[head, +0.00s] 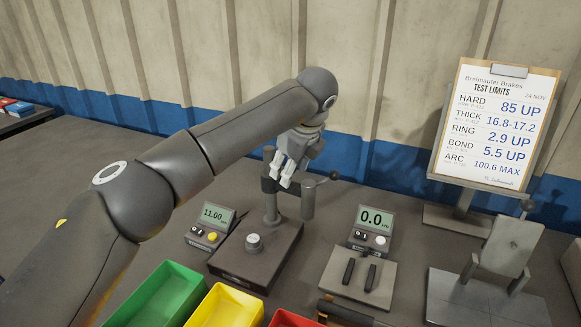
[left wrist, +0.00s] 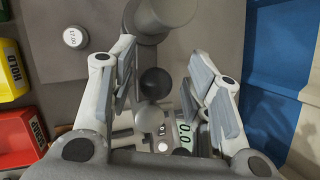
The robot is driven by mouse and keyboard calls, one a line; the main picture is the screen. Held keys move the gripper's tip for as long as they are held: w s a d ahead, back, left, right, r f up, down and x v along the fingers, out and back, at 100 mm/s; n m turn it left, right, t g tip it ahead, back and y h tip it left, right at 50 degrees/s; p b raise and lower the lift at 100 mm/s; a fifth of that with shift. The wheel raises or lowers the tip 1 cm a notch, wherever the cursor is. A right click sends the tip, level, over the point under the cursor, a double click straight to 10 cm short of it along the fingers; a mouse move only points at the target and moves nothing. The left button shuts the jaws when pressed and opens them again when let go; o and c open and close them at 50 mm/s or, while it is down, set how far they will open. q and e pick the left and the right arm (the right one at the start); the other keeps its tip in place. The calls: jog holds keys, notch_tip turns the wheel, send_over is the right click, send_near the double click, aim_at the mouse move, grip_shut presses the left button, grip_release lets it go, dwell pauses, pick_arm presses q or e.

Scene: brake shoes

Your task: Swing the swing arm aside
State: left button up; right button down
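The swing arm (head: 308,199) is a grey cylinder beside the post, with a thin rod ending in a dark ball knob (head: 334,175). My left gripper (head: 279,174) is over the top of the post and partly hides the swing arm's joint. In the left wrist view my left gripper (left wrist: 160,85) has its fingers spread apart. My right gripper is not in view.
A gauge reading 11.00 (head: 214,216) stands left of the stand, one reading 0.0 (head: 372,218) right. Green (head: 157,300), yellow (head: 228,308) and red (head: 290,318) bins line the front. A limits board (head: 495,125) and metal fixture (head: 510,255) stand right.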

pick_arm(q)
jog(key=shift+f, duration=0.1)
jog(key=v, duration=1.2)
